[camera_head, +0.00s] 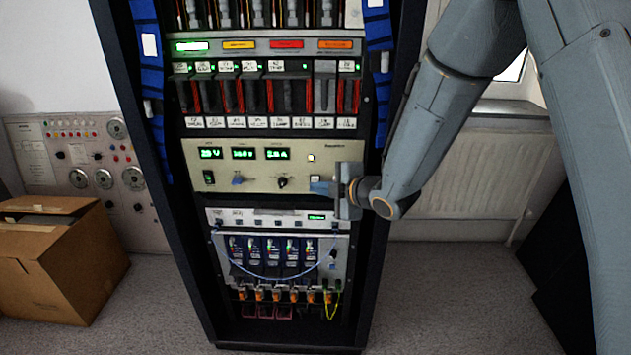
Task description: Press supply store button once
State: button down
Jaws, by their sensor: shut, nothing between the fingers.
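The supply (260,176) is a beige panel in the middle of the dark rack, with green lit displays across its upper left. A small lit square button (311,157) is at its right side. A pale square button (315,178) sits lower, right of a black knob (282,183). My gripper (322,187) is shut and empty, pointing left at the panel's lower right, with its tips close to the pale button. I cannot tell whether they touch it. My gripper hides the panel's lower right corner. Which button is the store button is too small to read.
The rack's side posts (375,130) carry blue straps. Modules with red and black handles (270,95) are above the supply, and a unit with blue cables (275,250) is below. A cardboard box (45,265) stands at left.

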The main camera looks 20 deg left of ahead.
jog(key=shift+w, duration=0.1)
jog(key=shift+w, duration=0.3)
jog(key=shift+w+a, duration=0.15)
jog(key=shift+w, duration=0.2)
dwell(0.7)
jog(key=shift+s, duration=0.1)
jog(key=shift+s+d, duration=0.2)
jog(key=shift+s, duration=0.5)
jog(key=shift+s+d, duration=0.2)
jog(key=shift+s, duration=0.6)
jog(key=shift+s+d, duration=0.15)
jog(key=shift+s, duration=0.65)
jog(key=shift+s+d, duration=0.2)
jog(key=shift+s, duration=0.6)
